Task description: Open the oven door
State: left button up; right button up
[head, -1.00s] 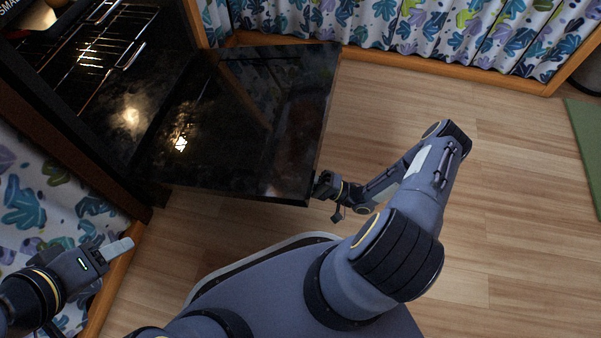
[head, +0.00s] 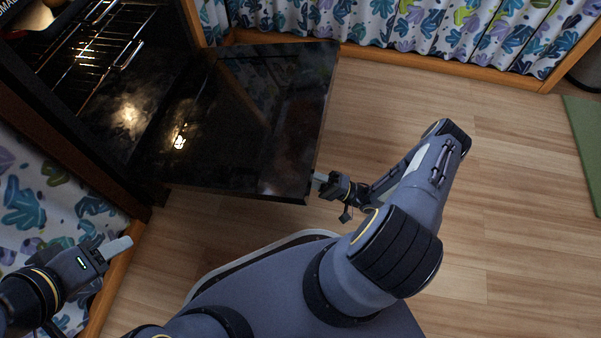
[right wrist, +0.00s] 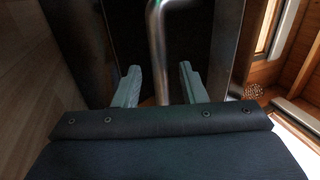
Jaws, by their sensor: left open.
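The black oven door (head: 250,125) is folded down and out from the oven (head: 125,100), its inner glass face up and lying about level. My right gripper (head: 320,178) is at the door's near right corner, and its pale fingertips show at the edge. In the right wrist view, its two fingers (right wrist: 160,88) stand apart, with the metal door handle (right wrist: 157,45) between them and gaps on both sides. My left gripper (head: 118,248) is open and empty, left of the door by the curtained cupboard. The handle is hidden in the head view.
Wire racks (head: 100,55) show inside the oven. Leaf-patterned curtains (head: 400,25) hang along the back, and more (head: 30,205) hang at the left. The wooden floor (head: 520,200) at right is clear up to a green mat (head: 585,135).

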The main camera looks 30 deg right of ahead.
jog(key=v, duration=0.4)
jog(key=shift+s+d, duration=0.15)
jog(key=shift+d, duration=0.05)
dwell(0.4)
